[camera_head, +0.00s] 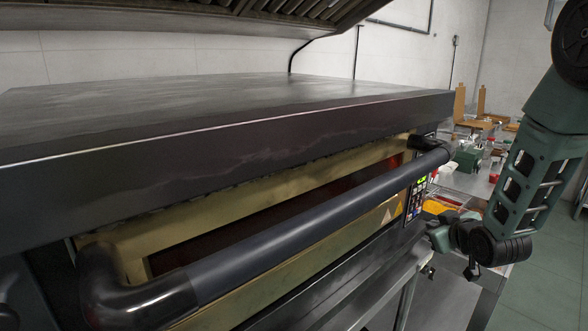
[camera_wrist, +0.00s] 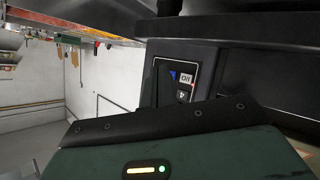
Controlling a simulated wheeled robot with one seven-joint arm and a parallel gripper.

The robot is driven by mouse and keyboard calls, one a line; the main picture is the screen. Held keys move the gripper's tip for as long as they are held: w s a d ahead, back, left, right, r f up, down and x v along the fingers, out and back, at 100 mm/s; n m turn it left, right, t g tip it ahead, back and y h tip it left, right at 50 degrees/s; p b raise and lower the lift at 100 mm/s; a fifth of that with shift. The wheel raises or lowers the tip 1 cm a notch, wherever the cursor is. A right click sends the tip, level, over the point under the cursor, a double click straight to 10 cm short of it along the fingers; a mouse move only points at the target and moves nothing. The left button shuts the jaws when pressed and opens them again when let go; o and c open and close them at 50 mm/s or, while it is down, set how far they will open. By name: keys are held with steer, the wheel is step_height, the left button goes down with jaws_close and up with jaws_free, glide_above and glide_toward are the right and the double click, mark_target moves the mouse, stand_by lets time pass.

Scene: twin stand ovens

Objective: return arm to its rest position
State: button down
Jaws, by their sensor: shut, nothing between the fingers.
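My arm (camera_head: 532,180) hangs down on the right in the head view, bent, with its lower end beside the right front corner of the oven. My gripper (camera_head: 438,240) is small and partly hidden there, shut and empty, just right of the control panel (camera_head: 416,197). It looks apart from the oven handle (camera_head: 300,222). In the wrist view the green gripper housing (camera_wrist: 215,150) with a lit indicator fills the bottom, and its fingertips cannot be made out. The control panel (camera_wrist: 178,80) shows close beyond it, turned sideways.
The dark oven top (camera_head: 220,105) and brass-coloured front (camera_head: 125,240) fill the left and middle. A hood (camera_head: 250,18) hangs above. A cluttered metal counter (camera_head: 475,183) stands behind my arm. Green floor (camera_head: 550,265) is open at the lower right.

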steer(key=s+a+g, duration=0.1)
steer(key=a, duration=0.2)
steer(key=s+a+g+y, duration=0.1)
steer(key=s+a, duration=0.1)
steer(key=a, duration=0.2)
steer(key=s+a, duration=0.1)
steer(key=a, duration=0.2)
steer(key=shift+s+a+r+g+y, duration=0.2)
steer(key=shift+r+g+y, duration=0.2)
steer(key=s+a+r+n+g, duration=0.1)
steer(key=s+a+g, duration=0.2)
steer(key=s+a, duration=0.5)
steer(key=s+a+r+n+g, duration=0.1)
steer(key=s+a+g, duration=0.35)
steer(key=s, duration=0.55)
steer(key=s+a+r+n+g, duration=0.1)
steer(key=s+g, duration=0.1)
steer(key=s, duration=1.2)
steer(key=shift+r+g+h, duration=0.3)
steer(key=shift+g+h, duration=0.05)
steer(key=shift+h, duration=0.05)
steer(key=shift+a, duration=0.1)
